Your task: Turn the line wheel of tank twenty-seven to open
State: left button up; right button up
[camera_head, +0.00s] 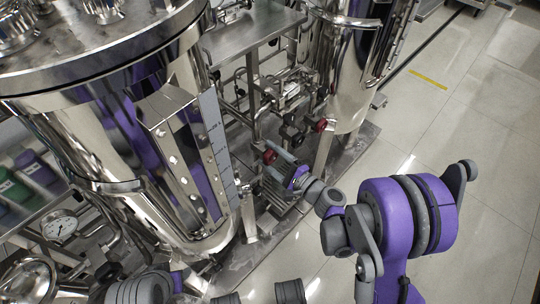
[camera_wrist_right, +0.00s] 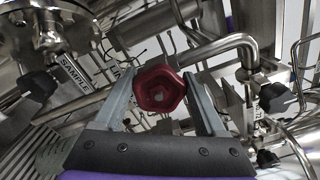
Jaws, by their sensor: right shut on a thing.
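A dark red, faceted line wheel (camera_head: 270,156) sits on the low pipework between the two steel tanks. In the right wrist view the wheel (camera_wrist_right: 158,90) is between the two grey fingers of my right gripper (camera_wrist_right: 162,82), one on each side. My right gripper (camera_head: 277,164) is shut on this wheel, reaching in from the right in the head view. The wheel's open or closed position cannot be read. No tank number is clearly legible. My left gripper is not in view.
A second red wheel (camera_head: 321,125) sits by the far tank (camera_head: 345,65). The large near tank (camera_head: 75,125) fills the left. In the wrist view, black knobs (camera_wrist_right: 38,84) (camera_wrist_right: 274,97), a SAMPLE tag (camera_wrist_right: 73,73) and pipes crowd the gripper. Open floor (camera_head: 470,110) lies right.

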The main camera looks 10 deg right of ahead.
jog(key=shift+n, duration=0.6)
jog(key=o, duration=1.3)
jog(key=shift+s, duration=0.1)
jog(key=v, duration=1)
jog(key=shift+s+d+p, duration=0.2)
jog(key=shift+s+p, duration=0.15)
